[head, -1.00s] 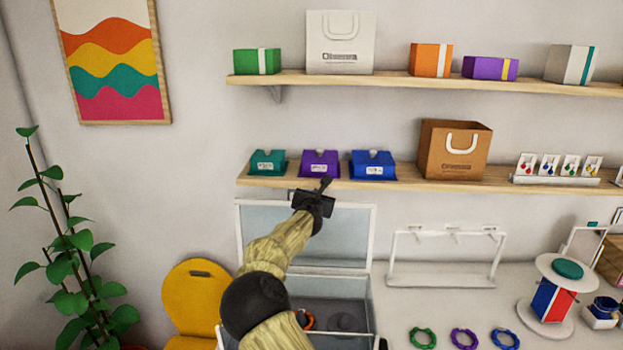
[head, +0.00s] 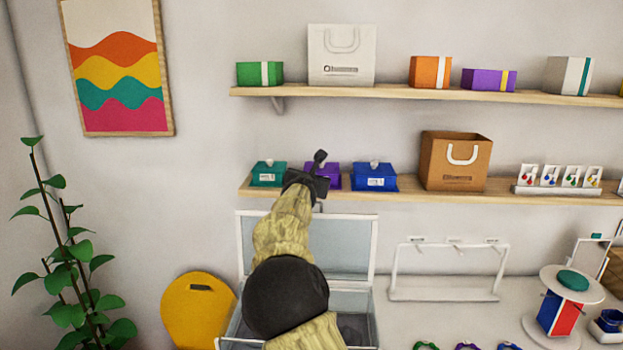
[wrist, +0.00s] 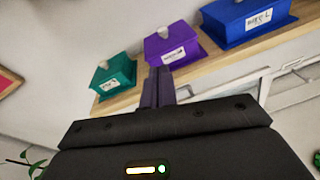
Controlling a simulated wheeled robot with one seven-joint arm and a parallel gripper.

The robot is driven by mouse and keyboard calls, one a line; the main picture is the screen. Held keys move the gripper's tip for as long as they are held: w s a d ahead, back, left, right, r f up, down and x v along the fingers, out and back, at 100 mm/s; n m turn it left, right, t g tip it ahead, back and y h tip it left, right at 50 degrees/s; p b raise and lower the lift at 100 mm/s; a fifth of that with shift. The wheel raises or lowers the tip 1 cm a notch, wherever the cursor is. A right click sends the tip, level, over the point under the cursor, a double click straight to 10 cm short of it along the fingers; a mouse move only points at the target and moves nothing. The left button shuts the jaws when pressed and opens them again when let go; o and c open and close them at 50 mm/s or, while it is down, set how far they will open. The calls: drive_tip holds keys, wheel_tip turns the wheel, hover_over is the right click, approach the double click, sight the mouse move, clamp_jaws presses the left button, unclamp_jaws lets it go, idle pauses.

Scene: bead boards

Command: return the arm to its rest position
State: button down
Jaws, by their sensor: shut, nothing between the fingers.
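My gripper (head: 317,163) is shut and empty, raised in front of the lower shelf. In the head view it partly hides the purple box (head: 328,172). In the wrist view the shut fingers of my gripper (wrist: 158,82) point up toward the same purple box (wrist: 172,45). My arm comes up from the bottom of the head view, over the open glass display case (head: 348,240), and hides much of its inside.
The lower shelf (head: 520,193) also holds a teal box (head: 268,174), a blue box (head: 374,177), a brown bag (head: 455,163) and earring cards. A white rack (head: 447,294) and a round stand (head: 567,280) are at right. A yellow chair (head: 197,312) is at left.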

drive_tip(key=s+d+f+m+g, duration=0.6)
drive_tip(key=s+d+f+m, duration=0.8)
drive_tip(key=d+m, duration=0.15)
drive_tip(key=s+a+f+m+g+y, duration=0.1)
drive_tip(key=s+f+m, duration=0.3)
drive_tip(key=s, duration=0.7)
drive_tip(key=s+a+f+m+g+y, duration=0.1)
drive_tip(key=s+f+m+g, duration=0.3)
drive_tip(key=s, duration=0.7)
drive_tip(key=s+a+f+m+g, duration=0.2)
drive_tip(key=s+a+f+m, duration=0.1)
drive_tip(key=s+m, duration=0.5)
drive_tip(key=s+f+b, duration=0.1)
drive_tip(key=s, duration=0.2)
drive_tip(key=shift+f+y, duration=0.4)
drive_tip(key=shift+s, duration=0.2)
